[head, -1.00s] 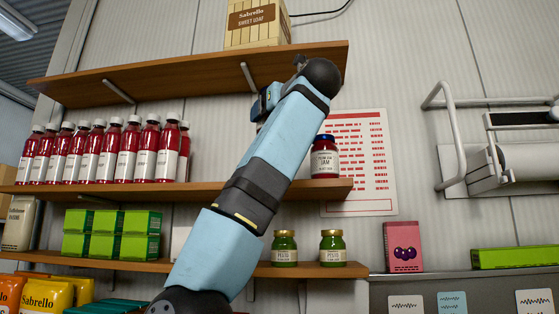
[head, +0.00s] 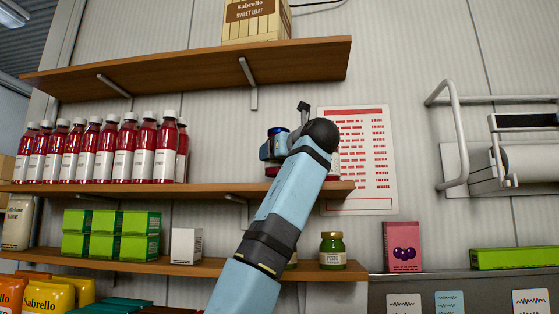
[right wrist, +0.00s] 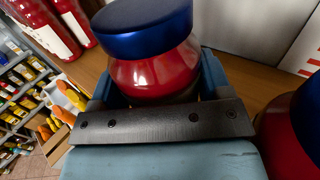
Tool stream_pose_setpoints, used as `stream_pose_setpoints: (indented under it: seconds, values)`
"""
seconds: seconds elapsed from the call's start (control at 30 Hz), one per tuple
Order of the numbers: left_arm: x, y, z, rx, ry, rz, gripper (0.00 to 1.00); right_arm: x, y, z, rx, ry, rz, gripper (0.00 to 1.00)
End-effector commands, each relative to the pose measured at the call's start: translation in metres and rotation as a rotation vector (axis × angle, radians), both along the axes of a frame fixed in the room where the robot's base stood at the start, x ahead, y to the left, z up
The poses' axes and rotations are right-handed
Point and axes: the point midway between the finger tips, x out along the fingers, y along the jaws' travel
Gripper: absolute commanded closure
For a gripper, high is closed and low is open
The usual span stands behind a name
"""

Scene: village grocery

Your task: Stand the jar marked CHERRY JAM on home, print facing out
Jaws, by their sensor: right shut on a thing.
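My right gripper (head: 273,148) is at the middle shelf (head: 220,189), shut around a jar of red jam with a blue lid (head: 278,131). The jar looks upright in the right wrist view (right wrist: 155,72), between the two blue fingers. Its print does not show, so I cannot read its name. I cannot tell whether its base touches the shelf. A second red jar (right wrist: 285,140) stands close by at the right of the right wrist view; in the head view my arm hides most of it. My left gripper is not in view.
Red bottles (head: 108,152) stand in a row on the left of the middle shelf. The upper shelf (head: 200,70) runs above. Below are green boxes (head: 110,235), a white box (head: 186,246) and a green jar (head: 333,251). A printed sheet (head: 365,150) hangs behind.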

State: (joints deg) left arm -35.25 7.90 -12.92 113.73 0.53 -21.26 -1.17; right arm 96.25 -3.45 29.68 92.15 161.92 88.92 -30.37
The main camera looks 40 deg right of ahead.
Motion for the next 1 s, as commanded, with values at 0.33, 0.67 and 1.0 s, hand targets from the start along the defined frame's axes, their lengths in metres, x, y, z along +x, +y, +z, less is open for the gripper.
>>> stream_pose_setpoints:
  seconds: [0.33,0.67,1.0]
  values:
    - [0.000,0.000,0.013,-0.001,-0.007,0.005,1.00,0.002,-0.003,-0.017,0.000,-0.002,-0.001,0.77]
    - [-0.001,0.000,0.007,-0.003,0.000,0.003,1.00,0.002,-0.003,-0.022,0.000,0.001,-0.001,0.19]
    - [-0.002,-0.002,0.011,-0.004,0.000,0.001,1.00,0.002,-0.003,-0.018,0.000,0.001,-0.001,0.18]
